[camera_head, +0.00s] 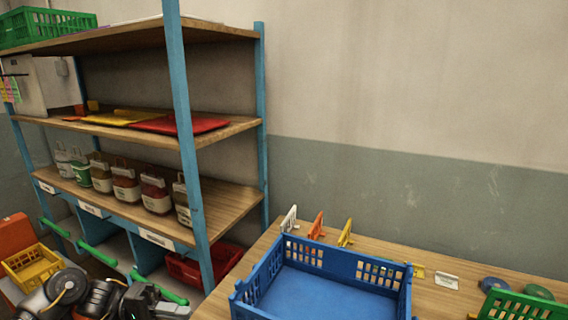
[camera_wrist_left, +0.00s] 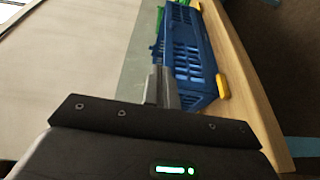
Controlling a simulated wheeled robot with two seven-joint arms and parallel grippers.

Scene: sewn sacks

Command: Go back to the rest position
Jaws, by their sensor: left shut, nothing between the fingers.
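My left arm comes in at the bottom left of the head view. Its gripper (camera_head: 160,303) is low in front of the shelf rack, left of the table. In the left wrist view the gripper (camera_wrist_left: 160,88) has its fingers together with nothing between them. The blue crate (camera_wrist_left: 188,55) shows beyond the fingertips there. In the head view the blue crate (camera_head: 262,262) stands on the table and its visible floor is empty. Several small labelled sacks (camera_head: 125,186) stand in a row on the rack's middle shelf. My right gripper is in neither view.
The blue-framed rack (camera_head: 181,110) stands close to my left arm. A red crate (camera_head: 190,268) sits low in it. A yellow crate (camera_head: 32,264) is at the far left. The wooden table (camera_head: 375,252) also bears a green crate (camera_head: 520,306) and blue discs (camera_head: 493,284).

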